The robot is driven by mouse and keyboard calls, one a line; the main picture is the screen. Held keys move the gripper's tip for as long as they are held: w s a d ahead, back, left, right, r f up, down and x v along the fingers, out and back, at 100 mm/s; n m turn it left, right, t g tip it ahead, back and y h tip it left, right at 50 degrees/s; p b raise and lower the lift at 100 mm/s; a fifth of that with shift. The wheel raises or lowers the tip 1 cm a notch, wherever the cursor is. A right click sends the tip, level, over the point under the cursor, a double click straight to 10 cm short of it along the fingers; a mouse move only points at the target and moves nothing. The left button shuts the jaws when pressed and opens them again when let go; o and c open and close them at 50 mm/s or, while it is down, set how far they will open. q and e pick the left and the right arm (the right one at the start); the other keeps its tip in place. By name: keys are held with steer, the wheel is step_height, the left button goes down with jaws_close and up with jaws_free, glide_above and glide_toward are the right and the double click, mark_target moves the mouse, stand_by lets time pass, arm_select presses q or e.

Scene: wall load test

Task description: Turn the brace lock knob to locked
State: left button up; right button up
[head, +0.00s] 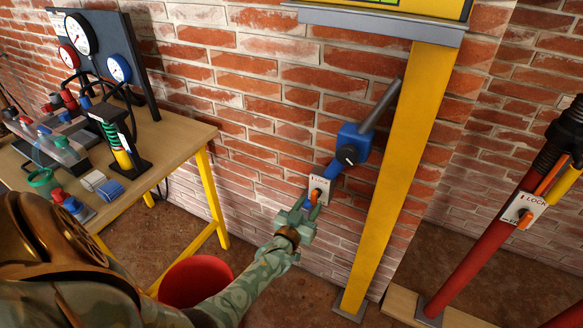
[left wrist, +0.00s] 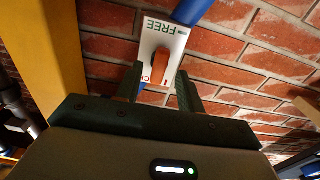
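An orange knob (head: 315,196) sits on a small white plate (head: 323,187) marked LOCK, on a blue brace by the brick wall. In the left wrist view the same knob (left wrist: 161,66) stands on the white plate (left wrist: 166,29), with green FREE lettering and partly hidden red lettering. My left gripper (head: 303,212) reaches the plate; in the left wrist view its fingers (left wrist: 160,76) are apart, on either side of the knob, with visible gaps. Whether they touch it is not clear. A second orange knob (head: 525,220) sits on another LOCK plate (head: 520,206) at right. My right gripper is not in view.
A yellow post (head: 395,190) stands just right of the knob. A blue clamp (head: 352,146) with a grey bar is above it. A wooden bench (head: 165,150) with gauges and tools is at left, a red bucket (head: 196,282) below. A red pole (head: 480,250) slants at right.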

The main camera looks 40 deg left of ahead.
arm_select(q)
steer(key=p+v, duration=0.3)
steer(key=v, duration=0.9)
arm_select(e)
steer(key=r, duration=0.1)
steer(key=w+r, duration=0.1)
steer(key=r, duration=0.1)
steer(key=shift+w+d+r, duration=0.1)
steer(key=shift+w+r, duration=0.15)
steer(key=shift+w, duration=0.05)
